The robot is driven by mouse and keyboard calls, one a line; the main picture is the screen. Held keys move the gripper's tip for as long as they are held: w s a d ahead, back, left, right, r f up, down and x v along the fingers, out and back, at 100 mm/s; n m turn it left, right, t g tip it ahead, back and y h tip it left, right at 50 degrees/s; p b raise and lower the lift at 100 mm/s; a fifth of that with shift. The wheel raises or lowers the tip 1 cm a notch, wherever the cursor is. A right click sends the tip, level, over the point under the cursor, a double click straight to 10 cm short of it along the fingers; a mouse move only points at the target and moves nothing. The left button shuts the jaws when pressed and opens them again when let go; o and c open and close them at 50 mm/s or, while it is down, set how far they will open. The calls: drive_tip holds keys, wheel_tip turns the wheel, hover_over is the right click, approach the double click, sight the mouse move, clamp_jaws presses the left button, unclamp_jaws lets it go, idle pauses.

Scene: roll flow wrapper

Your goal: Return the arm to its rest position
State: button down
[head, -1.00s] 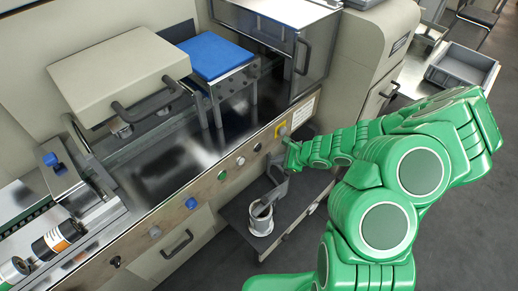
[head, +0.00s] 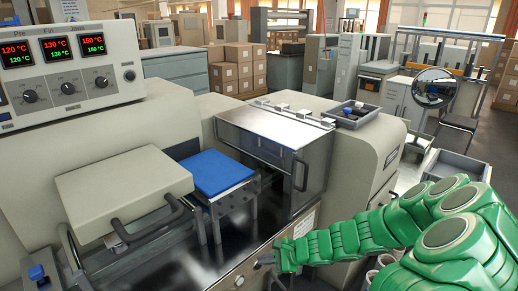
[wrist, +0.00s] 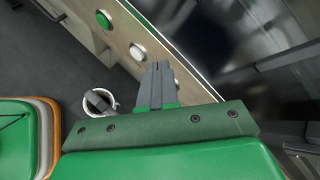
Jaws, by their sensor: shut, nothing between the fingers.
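My green arm reaches in from the right in the head view. My gripper (head: 264,263) is at its end, close to the front panel of the wrapping machine (head: 240,275). In the wrist view my gripper (wrist: 157,66) shows its two grey fingers together with nothing between them. The fingers point toward the machine's panel, near a white button (wrist: 137,51) and a green button (wrist: 103,19). I cannot tell whether the fingertips touch the panel.
A blue block (head: 215,172) sits on a metal stand beside a beige cover (head: 120,190). A clear guard box (head: 275,145) stands behind. A white cup-like holder (wrist: 98,101) is below the panel. A grey bin (head: 455,165) is at right.

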drive_tip(key=s+a+r+n+g+h, duration=0.1)
drive_tip(key=s+a+r+n+g, duration=0.1)
drive_tip(key=s+r+n, duration=0.45)
drive_tip(key=s+a+r+n+g, duration=0.2)
drive_tip(key=s+r+n, duration=0.2)
drive_tip(key=s+r, duration=0.5)
drive_tip(key=s+d+r+n+h, duration=0.2)
drive_tip(key=s+d+r+h, duration=0.2)
drive_tip(key=s+d, duration=0.4)
drive_tip(key=s+d+r+n+g+h, duration=0.1)
drive_tip(key=s+d+r+h, duration=0.3)
drive_tip(key=s+d, duration=0.4)
drive_tip(key=s+n+h, duration=0.1)
drive_tip(key=s, duration=0.3)
drive_tip(key=shift+s+d+r+g, duration=0.2)
drive_tip(key=shift+d+r+g, duration=0.1)
drive_tip(key=shift+d+r, duration=0.1)
drive_tip(key=shift+n, duration=0.25)
